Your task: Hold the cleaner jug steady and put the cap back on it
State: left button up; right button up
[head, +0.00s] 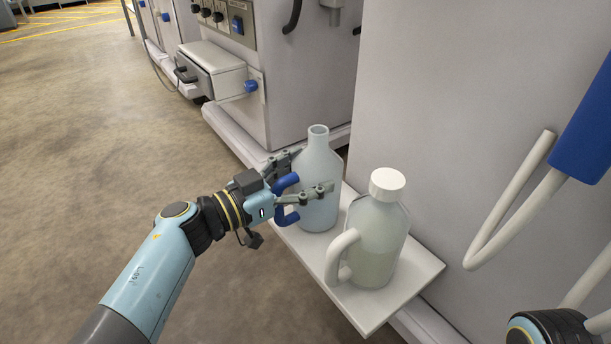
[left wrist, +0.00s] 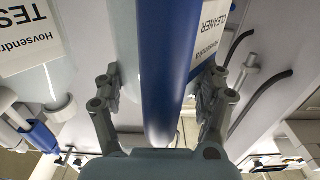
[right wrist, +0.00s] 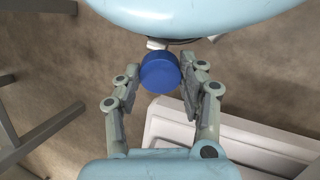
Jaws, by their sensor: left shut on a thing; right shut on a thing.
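The cleaner jug (head: 320,168) is pale blue with a blue handle (head: 287,183). It stands upright on a white shelf, its neck open and uncapped. My left gripper (head: 308,172) is shut on the jug from the handle side, fingers either side of the handle. In the left wrist view the blue handle (left wrist: 165,60) runs between the fingers, with a CLEANER label (left wrist: 212,25) behind. The blue cap (right wrist: 160,73) shows only in the right wrist view, held between the fingertips of my right gripper (right wrist: 161,69), which is shut on it. The head view does not show that gripper.
A translucent jug (head: 376,235) with a white cap and pale handle stands close to the right of the cleaner jug on the same shelf (head: 340,305). Large white machines rise behind. A pale bent tube (head: 500,220) and a blue part (head: 590,125) are at right. Floor at left is clear.

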pick_arm(q)
jog(key=o, duration=1.7)
jog(key=shift+f, duration=0.1)
jog(key=shift+s+a, duration=0.1)
jog(key=shift+a, duration=0.05)
pick_arm(e)
jog(key=shift+w+r, duration=0.1)
jog(key=shift+r, duration=0.05)
pick_arm(q)
jog(key=shift+p+v, duration=2.2)
jog(key=shift+v, duration=3.65)
pick_arm(e)
jog(key=shift+t, duration=0.4)
jog(key=shift+w+v, duration=0.1)
jog(key=shift+v, duration=1.2)
jog(key=shift+w+v, duration=0.15)
jog(key=shift+v, duration=1.2)
